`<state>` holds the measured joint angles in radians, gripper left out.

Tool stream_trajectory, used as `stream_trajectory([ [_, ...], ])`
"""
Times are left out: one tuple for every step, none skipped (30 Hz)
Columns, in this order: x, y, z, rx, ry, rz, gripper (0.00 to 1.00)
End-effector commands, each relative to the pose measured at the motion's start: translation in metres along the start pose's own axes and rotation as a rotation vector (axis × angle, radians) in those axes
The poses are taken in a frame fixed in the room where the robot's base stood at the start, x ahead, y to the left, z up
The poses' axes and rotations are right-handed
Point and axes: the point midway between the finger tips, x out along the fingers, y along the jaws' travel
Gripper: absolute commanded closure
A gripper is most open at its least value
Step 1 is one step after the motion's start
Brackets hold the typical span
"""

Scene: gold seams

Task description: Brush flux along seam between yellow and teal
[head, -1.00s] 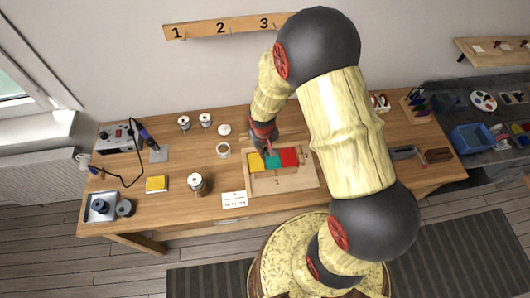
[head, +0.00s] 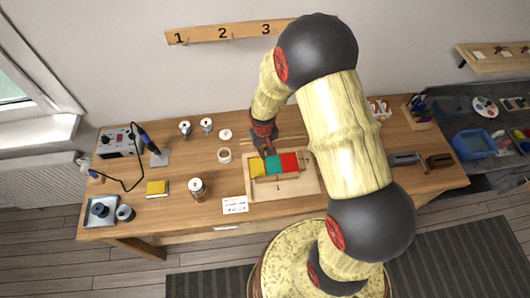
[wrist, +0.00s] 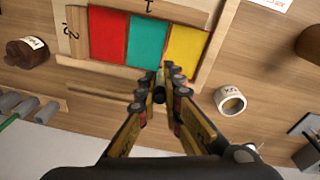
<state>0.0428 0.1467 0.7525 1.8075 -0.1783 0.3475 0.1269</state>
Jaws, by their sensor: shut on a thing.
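Yellow (head: 256,169), teal (head: 273,165) and red (head: 290,161) tiles lie side by side in a wooden frame on the bench. The wrist view shows the yellow tile (wrist: 187,48), teal tile (wrist: 147,42) and red tile (wrist: 108,35) up close. My gripper (head: 264,152) is at the back edge of the tiles, near the yellow-teal seam. In the wrist view my gripper (wrist: 160,78) is shut on a slim dark-and-grey tool, seemingly the brush (wrist: 158,94). Its tip is largely hidden between the fingers. I cannot tell whether it touches the seam.
A small white labelled pot (head: 224,156) stands left of the frame, with a white lid (head: 225,134) behind it. Thin wooden strips (wrist: 98,94) lie behind the frame.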

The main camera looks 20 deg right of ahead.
Motion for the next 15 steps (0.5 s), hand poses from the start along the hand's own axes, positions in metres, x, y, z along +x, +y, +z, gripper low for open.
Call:
stream_trajectory([
  [0.0002,0.0007,-0.0021,0.0,0.0,0.0,1.0],
  [0.0002,0.001,-0.0032,0.0,0.0,0.0,1.0],
  [0.0001,0.0013,-0.0045,0.0,0.0,0.0,1.0],
  [0.0001,0.0016,-0.0052,0.0,0.0,0.0,1.0],
  [0.0,0.0017,-0.0058,0.0,0.0,0.0,1.0],
  [0.0,0.0018,-0.0062,0.0,0.0,0.0,1.0],
  [-0.0001,0.0019,-0.0063,0.0,0.0,0.0,1.0],
  [-0.0001,0.0019,-0.0063,0.0,0.0,0.0,1.0],
  [-0.0002,0.0019,-0.0063,0.0,0.0,0.0,1.0],
  [-0.0002,0.0018,-0.0062,0.0,0.0,0.0,1.0],
  [-0.0003,0.0019,-0.0063,0.0,0.0,0.0,1.0],
  [-0.0003,0.0019,-0.0063,0.0,0.0,0.0,1.0],
  [-0.0004,0.0019,-0.0063,0.0,0.0,0.0,1.0],
  [-0.0007,0.0019,-0.0063,0.0,0.0,0.0,1.0],
  [-0.0015,0.0019,-0.0064,0.0,0.0,0.0,1.0],
])
